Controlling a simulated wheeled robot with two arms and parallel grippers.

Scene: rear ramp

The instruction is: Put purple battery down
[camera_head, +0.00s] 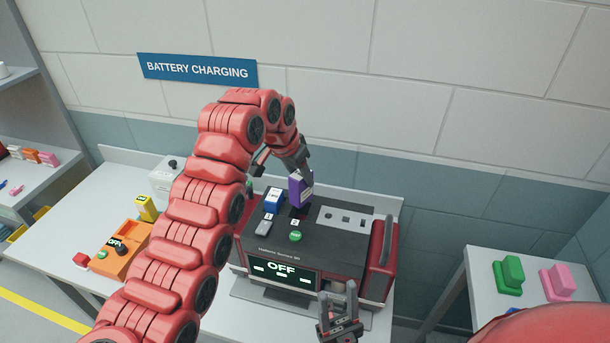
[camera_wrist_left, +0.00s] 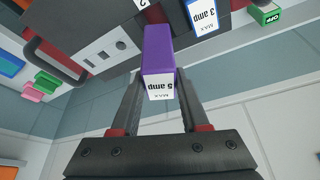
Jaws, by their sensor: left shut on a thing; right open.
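The purple battery (camera_head: 301,188) is held by my left gripper (camera_head: 300,170) just above the top of the dark charging station (camera_head: 344,259). In the left wrist view the purple battery (camera_wrist_left: 158,55) sits between the two fingers, with a white "MAX 5 amp" label facing the camera. I cannot tell whether its lower end touches the station. A blue battery (camera_head: 273,199) stands on the station to the left of it. My right gripper (camera_head: 338,308) is open and empty in front of the station.
The station's display (camera_head: 283,269) reads OFF, and a green button (camera_head: 295,236) sits on top. An orange device (camera_head: 123,249) with a yellow battery (camera_head: 147,208) is at the left. Green (camera_head: 509,275) and pink (camera_head: 557,283) objects are on the right table.

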